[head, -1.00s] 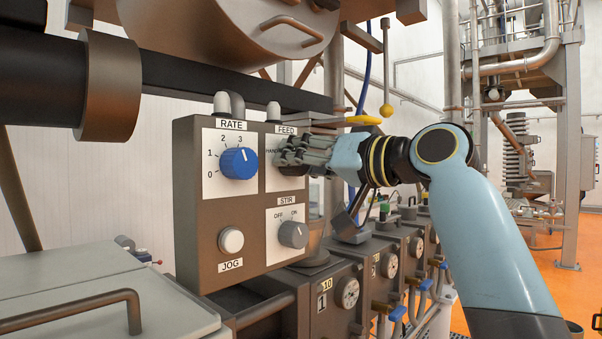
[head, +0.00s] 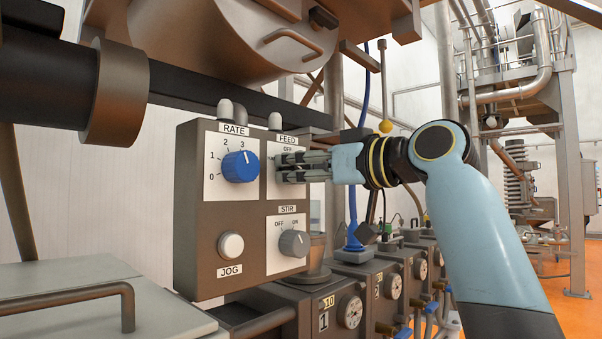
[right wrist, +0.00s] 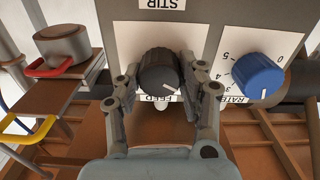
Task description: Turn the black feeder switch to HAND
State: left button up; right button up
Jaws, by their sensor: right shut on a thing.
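The black feeder switch (right wrist: 160,72) is a round ribbed knob on the white FEED plate (head: 273,182) of the brown control box (head: 196,262). In the right wrist view, which is upside down, my right gripper (right wrist: 161,84) has a finger on each side of the knob and is shut on it. A pale pointer mark on the knob faces the lower right there. In the head view my right gripper (head: 282,168) reaches the plate from the right and hides the knob. OFF is readable above it; the small word at left is partly covered. My left gripper is out of view.
The blue RATE knob (head: 239,166) sits left of the plate, the grey STIR knob (head: 294,243) below, and the white JOG button (head: 230,245) lower left. A yellow ball-ended rod (head: 386,126) hangs above my right wrist. Numbered drive units (head: 322,300) stand below the box.

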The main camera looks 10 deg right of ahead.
jog(key=shift+f, duration=0.1)
jog(key=o, duration=1.2)
jog(key=shift+s+d, duration=0.15)
jog(key=shift+v, duration=5.8)
